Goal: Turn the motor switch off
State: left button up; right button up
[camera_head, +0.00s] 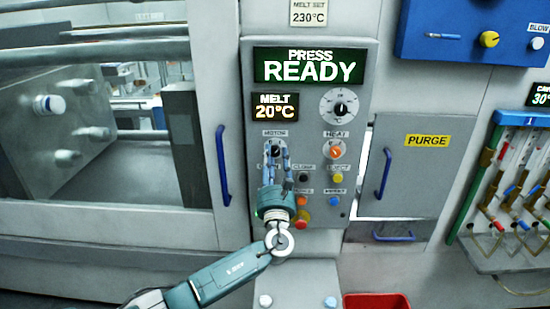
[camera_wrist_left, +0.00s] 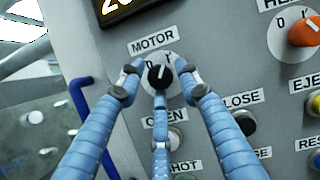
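The motor switch is a small black knob (camera_wrist_left: 160,77) on a pale round plate under the MOTOR label. Its white pointer mark seems to lean up and right, toward the I mark. In the head view the switch (camera_head: 275,150) is partly covered by my fingers. My left gripper (camera_wrist_left: 157,72) has three blue fingers, spread and empty. Two fingertips are at the left and right of the knob with gaps showing; the third is just below it, and I cannot tell whether it touches. The left gripper (camera_head: 275,155) comes up from below in the head view. My right gripper is not in view.
The orange HEAT knob (camera_head: 336,149) is to the right. CLOSE (camera_wrist_left: 245,122) and OPEN (camera_wrist_left: 174,139) buttons sit below, near the fingers. A red button (camera_head: 305,228) is low on the panel. A blue door handle (camera_head: 222,165) stands out at the left.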

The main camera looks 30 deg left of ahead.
pick_arm(q)
jog(key=c, duration=0.6)
jog(key=shift+f+n+g+y+b, duration=0.1)
jog(key=shift+n+g+y+b, duration=0.3)
jog(key=shift+n+b, duration=0.45)
jog(key=n+g+y+b, duration=0.1)
jog(key=n+b, duration=0.2)
jog(key=n+g+y+b, duration=0.1)
jog(key=n+b, duration=0.2)
jog(key=n, duration=0.1)
jog(key=shift+w+d+g, duration=0.1)
jog(key=shift+d+g, duration=0.05)
jog(key=shift+g, duration=0.25)
jog(key=n+g+b, duration=0.1)
jog(key=n, duration=0.1)
jog(key=n+g+b, duration=0.1)
jog(key=n+b, duration=0.1)
jog(key=n, duration=0.1)
jog(key=shift+d+r+n, duration=0.1)
jog(key=shift+r+n, duration=0.15)
jog(key=shift+r, duration=0.15)
jog(key=shift+r+n+g+b, duration=0.2)
jog(key=shift+n+g+b, duration=0.5)
jog(key=shift+n, duration=1.1)
